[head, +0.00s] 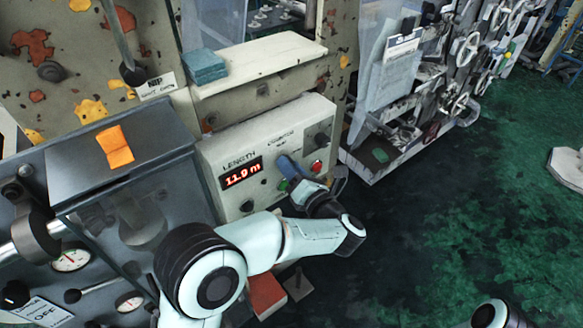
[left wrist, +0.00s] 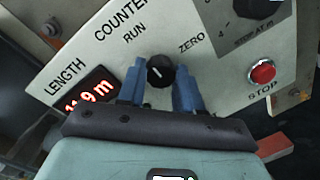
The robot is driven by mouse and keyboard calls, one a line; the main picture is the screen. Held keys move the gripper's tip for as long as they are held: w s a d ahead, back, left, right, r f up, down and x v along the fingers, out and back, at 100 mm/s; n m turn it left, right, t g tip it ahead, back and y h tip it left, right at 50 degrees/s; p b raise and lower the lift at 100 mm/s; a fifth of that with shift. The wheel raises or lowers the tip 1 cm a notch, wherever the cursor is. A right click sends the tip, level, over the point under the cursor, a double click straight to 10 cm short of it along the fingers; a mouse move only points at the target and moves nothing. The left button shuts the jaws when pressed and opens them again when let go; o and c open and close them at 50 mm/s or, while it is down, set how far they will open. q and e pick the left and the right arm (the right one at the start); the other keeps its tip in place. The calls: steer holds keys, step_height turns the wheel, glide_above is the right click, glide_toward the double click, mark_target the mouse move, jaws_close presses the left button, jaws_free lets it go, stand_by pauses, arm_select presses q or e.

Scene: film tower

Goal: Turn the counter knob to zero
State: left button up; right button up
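The counter knob (left wrist: 160,72) is small, round and black with a white pointer mark, on the cream panel between the printed words RUN and ZERO. Its mark seems to point toward the RUN side. My left gripper (left wrist: 160,80) is at the panel with its two blue fingers apart, one on each side of the knob. I cannot tell whether they touch it. In the head view my left gripper (head: 289,172) hides the knob. The red LENGTH display (head: 241,173) reads about 11.9 m. My right gripper is out of view.
A red STOP button (left wrist: 262,73) and a larger black dial (left wrist: 270,18) sit right of the knob. A shelf (head: 262,62) with blue-grey items is above the panel. A grey cabinet (head: 120,150) with an orange note stands left. Green floor (head: 450,220) is open to the right.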

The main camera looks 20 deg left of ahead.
arm_select(q)
steer(key=shift+m, duration=0.4)
steer(key=shift+w+d+r+m+g+p, duration=0.1)
steer(key=shift+m+g+p, duration=0.45)
steer(key=shift+m+p, duration=2.5)
steer(key=shift+w+d+m+g+p, duration=0.1)
steer(key=shift+m+g+p, duration=0.7)
steer(key=shift+m, duration=4.15)
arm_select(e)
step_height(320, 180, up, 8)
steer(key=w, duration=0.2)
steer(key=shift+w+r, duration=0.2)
arm_select(q)
steer(key=shift+t, duration=0.25)
steer(key=o, duration=1)
steer(key=shift+s, duration=0.1)
steer(key=shift+o, duration=0.2)
